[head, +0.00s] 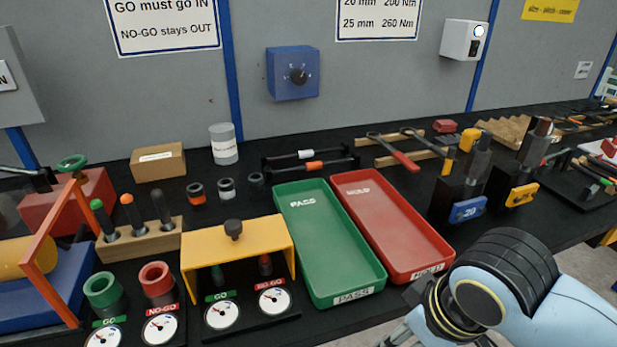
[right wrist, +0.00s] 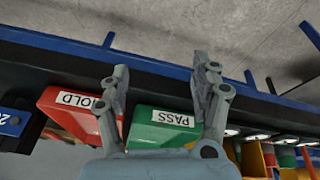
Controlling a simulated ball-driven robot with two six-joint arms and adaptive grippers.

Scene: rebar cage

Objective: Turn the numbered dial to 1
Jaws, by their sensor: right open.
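The numbered dial is a black knob (head: 298,76) on a blue box (head: 284,90) fixed to the grey back wall. Its marks are too small to read, so I cannot tell its setting. My right gripper (right wrist: 163,85) is open and empty in the right wrist view, near the front ends of the trays. In the head view my right arm comes in at the lower right, well below and to the right of the dial, and its gripper is mostly cut off by the bottom edge. My left gripper is not in view.
A green PASS tray (head: 318,263) and a red HOLD tray (head: 415,252) lie on the black bench below the dial. A yellow gauge stand (head: 215,246), a grey-white cylinder (head: 223,150) and a cardboard box (head: 158,163) stand to the left. The wall around the dial is clear.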

